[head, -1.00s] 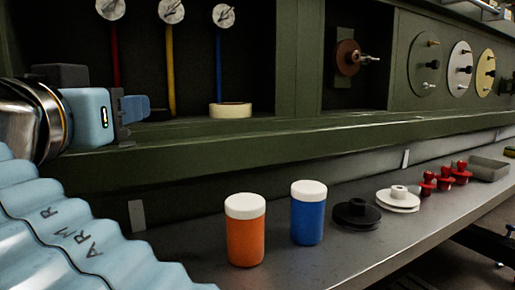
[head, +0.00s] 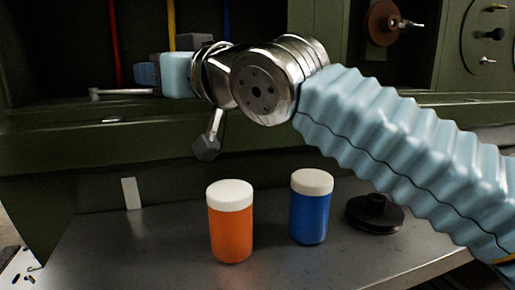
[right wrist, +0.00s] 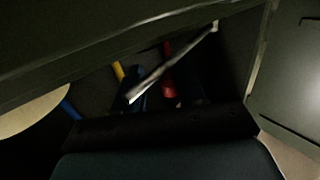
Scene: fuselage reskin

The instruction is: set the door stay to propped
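A thin silver rod (head: 122,92), which looks like the door stay, runs roughly level at the opening of the dark green bay in the head view. In the right wrist view a silver rod (right wrist: 172,64) runs slantwise from the upper right to near the middle. My right gripper (head: 146,73) comes in from the right and points left, just above the rod's right part in the picture. Whether it touches the rod cannot be told. Its finger gap is not clear in either view. My left gripper is out of view.
An orange jar (head: 231,228) and a blue jar (head: 311,212), both white-lidded, stand on the grey bench (head: 130,250) below my right arm. A black spool (head: 375,213) lies beside them. Red, yellow and blue strips hang in the bay. A brown disc (head: 382,23) is at the upper right.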

